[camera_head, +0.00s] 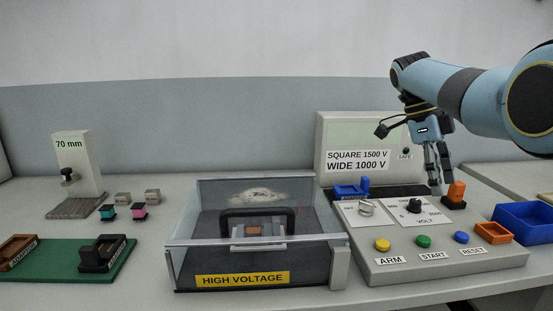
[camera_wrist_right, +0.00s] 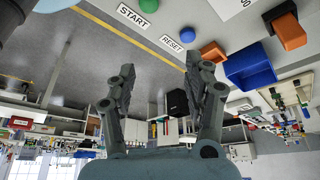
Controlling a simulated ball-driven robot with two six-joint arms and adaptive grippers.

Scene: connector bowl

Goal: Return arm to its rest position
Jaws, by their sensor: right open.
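My right arm comes in from the right in the head view. Its right gripper (camera_head: 438,178) hangs over the back right of the test console (camera_head: 440,258), close beside the orange switch (camera_head: 455,193). In the right wrist view my right gripper (camera_wrist_right: 165,85) shows its two fingers spread apart with nothing between them. My left gripper is in neither view.
A clear high-voltage box (camera_head: 255,235) stands at centre. The console has yellow (camera_head: 382,244), green (camera_head: 423,241) and blue (camera_head: 461,237) buttons. An orange tray (camera_head: 494,233) and blue bin (camera_head: 524,222) sit right. A green board (camera_head: 75,262) lies left.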

